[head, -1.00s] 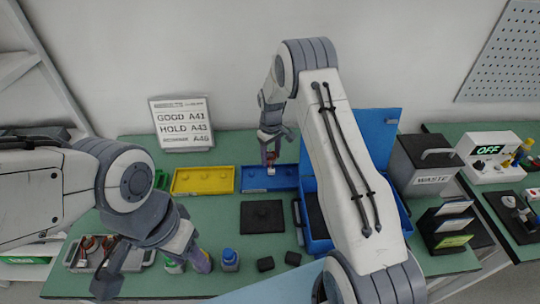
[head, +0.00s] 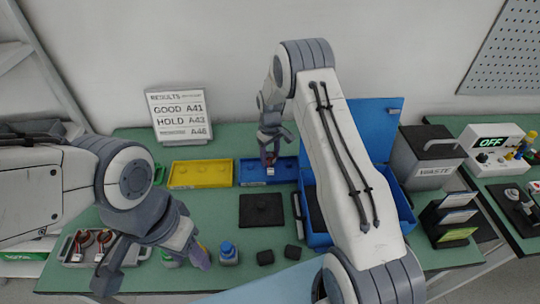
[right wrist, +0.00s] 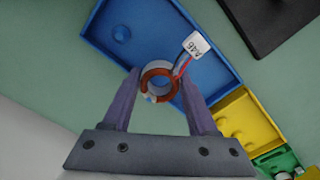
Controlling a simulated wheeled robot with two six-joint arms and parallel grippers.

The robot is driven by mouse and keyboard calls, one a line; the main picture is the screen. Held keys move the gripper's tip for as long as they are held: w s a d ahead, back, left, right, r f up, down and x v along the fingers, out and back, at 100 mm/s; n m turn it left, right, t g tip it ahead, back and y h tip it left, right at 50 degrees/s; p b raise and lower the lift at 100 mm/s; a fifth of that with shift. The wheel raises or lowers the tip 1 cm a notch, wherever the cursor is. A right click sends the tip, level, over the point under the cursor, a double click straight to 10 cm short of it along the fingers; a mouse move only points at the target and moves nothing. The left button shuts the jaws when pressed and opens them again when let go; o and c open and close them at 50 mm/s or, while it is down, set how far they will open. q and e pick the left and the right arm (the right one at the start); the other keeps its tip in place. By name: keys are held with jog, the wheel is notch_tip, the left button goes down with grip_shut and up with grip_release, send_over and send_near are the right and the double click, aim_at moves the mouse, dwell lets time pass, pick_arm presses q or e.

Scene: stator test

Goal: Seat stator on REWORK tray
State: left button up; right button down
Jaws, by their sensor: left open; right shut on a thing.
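The stator (right wrist: 146,85), a small ring with copper-coloured windings, wires and a white tag reading A46 (right wrist: 195,45), is between the fingers of my right gripper (right wrist: 160,92). My right gripper (head: 269,158) is shut on it over the blue tray (head: 248,179). In the right wrist view the ring overlaps the edge of the blue tray (right wrist: 150,30); I cannot tell whether they touch. The sign (head: 180,115) reads GOOD A41, HOLD A43 and, on a blurred last line, A46. My left gripper (head: 152,270) is open and empty at the front left.
A yellow tray (head: 201,174) stands left of the blue one, with a green tray (right wrist: 279,163) beyond it. A black plate (head: 262,210) lies in front. An open blue case (head: 318,238) is right of it. More stators (head: 88,243) lie in a box at the left.

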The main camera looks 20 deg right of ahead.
jog(key=shift+f, duration=0.15)
jog(key=shift+f+b, duration=0.65)
jog(key=shift+f, duration=0.1)
jog(key=shift+f, duration=0.4)
dwell(0.4)
jog(key=shift+c, duration=1.7)
grip_release()
jog(key=shift+r, duration=0.1)
jog(key=shift+r+p, duration=1.45)
jog(key=shift+r, duration=1)
